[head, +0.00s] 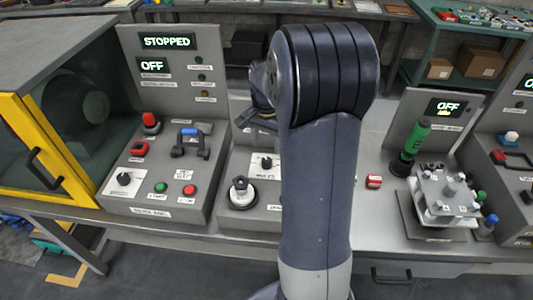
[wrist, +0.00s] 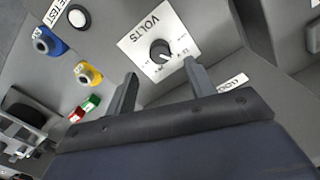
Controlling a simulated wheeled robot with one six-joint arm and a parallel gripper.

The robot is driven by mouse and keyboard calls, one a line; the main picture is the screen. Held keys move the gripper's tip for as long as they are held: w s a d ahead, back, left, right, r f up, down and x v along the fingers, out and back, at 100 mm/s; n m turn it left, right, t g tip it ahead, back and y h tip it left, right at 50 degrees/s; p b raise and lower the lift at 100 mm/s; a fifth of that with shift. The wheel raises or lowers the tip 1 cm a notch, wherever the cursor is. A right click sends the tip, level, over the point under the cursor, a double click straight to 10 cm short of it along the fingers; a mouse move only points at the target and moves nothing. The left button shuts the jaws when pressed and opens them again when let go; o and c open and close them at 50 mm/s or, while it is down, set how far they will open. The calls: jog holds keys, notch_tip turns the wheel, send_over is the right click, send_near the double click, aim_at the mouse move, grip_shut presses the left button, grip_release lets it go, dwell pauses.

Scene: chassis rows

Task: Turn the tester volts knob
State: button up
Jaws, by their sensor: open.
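The tester volts knob (wrist: 160,51) is a small black round knob with a white pointer line, on a white plate labelled VOLTS in the wrist view. My gripper (wrist: 158,72) is open, its two fingers apart, with the knob showing beyond and between the fingertips. The fingers do not appear to touch the knob.
Blue (wrist: 46,40) and yellow (wrist: 88,73) sockets lie left of the volts plate, with green and red parts (wrist: 84,108) below them. In the head view, a control panel (head: 160,207) stands left of my arm.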

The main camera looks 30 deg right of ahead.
aim_at(267, 160)
notch_tip(267, 160, up, 4)
dwell(0.5)
notch_tip(267, 160, down, 11)
jog(key=shift+r, duration=0.1)
dwell(0.4)
